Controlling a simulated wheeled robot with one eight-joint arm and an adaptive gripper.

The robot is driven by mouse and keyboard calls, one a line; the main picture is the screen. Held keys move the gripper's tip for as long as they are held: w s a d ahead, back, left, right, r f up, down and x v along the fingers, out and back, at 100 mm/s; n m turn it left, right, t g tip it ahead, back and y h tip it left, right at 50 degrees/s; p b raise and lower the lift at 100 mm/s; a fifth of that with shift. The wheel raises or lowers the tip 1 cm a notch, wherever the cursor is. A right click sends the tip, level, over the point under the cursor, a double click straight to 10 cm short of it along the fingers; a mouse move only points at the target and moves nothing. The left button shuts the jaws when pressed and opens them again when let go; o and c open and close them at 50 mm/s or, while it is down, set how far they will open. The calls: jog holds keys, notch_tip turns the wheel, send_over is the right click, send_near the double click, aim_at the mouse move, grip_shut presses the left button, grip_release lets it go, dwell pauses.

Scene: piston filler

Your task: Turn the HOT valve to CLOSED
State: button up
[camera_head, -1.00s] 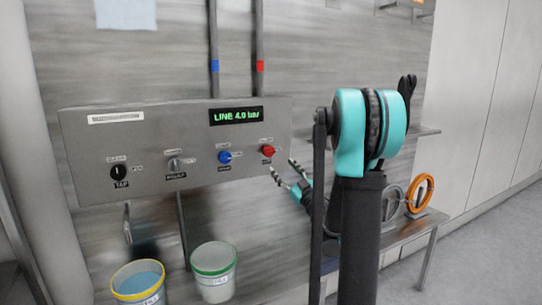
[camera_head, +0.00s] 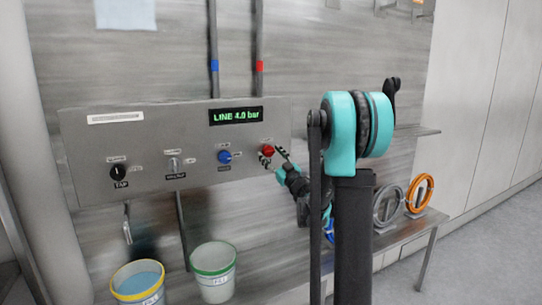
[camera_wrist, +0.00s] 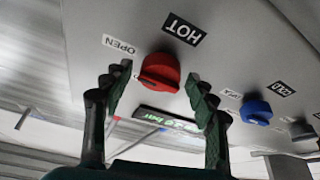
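The HOT valve is a red knob (camera_head: 268,150) at the right end of the grey panel. In the wrist view the red knob (camera_wrist: 160,72) sits beside a black HOT label (camera_wrist: 183,29) and a white OPEN label (camera_wrist: 118,45). A ridge on the knob points roughly toward the OPEN side, but its exact angle is hard to tell. My gripper (camera_head: 273,158) is at the knob. In the wrist view my gripper (camera_wrist: 157,95) is open, one finger on each side of the knob, with gaps showing. No CLOSED label is readable.
A blue knob (camera_head: 224,156) is left of the red one, with a grey switch (camera_head: 174,163) and black TAP knob (camera_head: 118,173) farther left. The display (camera_head: 236,116) reads LINE 4.0 bar. Yellow-rimmed (camera_head: 138,284) and green-rimmed (camera_head: 213,272) buckets stand below.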

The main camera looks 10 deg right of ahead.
jog(key=c, duration=0.9)
jog(key=shift+c, duration=0.2)
jog(key=shift+n, duration=0.4)
jog(key=n+g+y, duration=0.1)
jog(key=n, duration=0.1)
jog(key=n+y, duration=0.1)
jog(key=n, duration=0.2)
jog(key=shift+d+g, duration=0.15)
jog(key=shift+g, duration=0.25)
jog(key=n+g, duration=0.1)
jog(key=n, duration=0.2)
jog(key=n+g+y, duration=0.1)
jog(key=n, duration=0.2)
jog(key=shift+d+r+n+g, duration=0.1)
jog(key=shift+r+n+g, duration=0.1)
jog(key=shift+n+g, duration=0.2)
jog(key=n+g, duration=0.2)
jog(key=n, duration=0.2)
jog(key=shift+r+n, duration=0.1)
jog(key=shift+n, duration=0.2)
jog(key=shift+n+g+h, duration=0.4)
jog(key=shift+n+h, duration=0.2)
jog(key=shift+n, duration=1.1)
